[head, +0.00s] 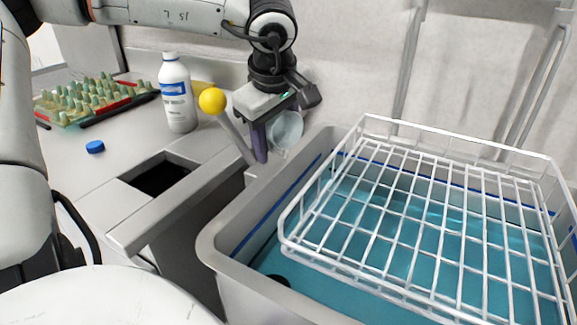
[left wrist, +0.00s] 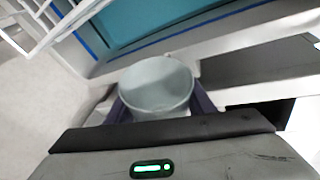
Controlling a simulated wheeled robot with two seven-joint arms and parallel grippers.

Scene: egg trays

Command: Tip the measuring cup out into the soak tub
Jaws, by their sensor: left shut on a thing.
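My left gripper (head: 261,143) is shut on the clear measuring cup (head: 286,130), just left of the soak tub's back left corner. The cup also shows in the left wrist view (left wrist: 156,86), between the two purple fingers, its open rim facing the camera. I cannot tell whether anything is in it. The grey soak tub (head: 213,247) fills the right of the head view and holds blue-green liquid (head: 330,296). Part of the tub shows at the top of the left wrist view (left wrist: 140,58). My right gripper is not in view.
A white wire rack (head: 290,243) covers much of the tub. A yellow ball on a grey stick (head: 212,101) stands near the gripper. A white bottle (head: 177,95), a blue cap (head: 95,147) and an egg tray (head: 62,123) are on the counter, beside a dark square opening (head: 160,178).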

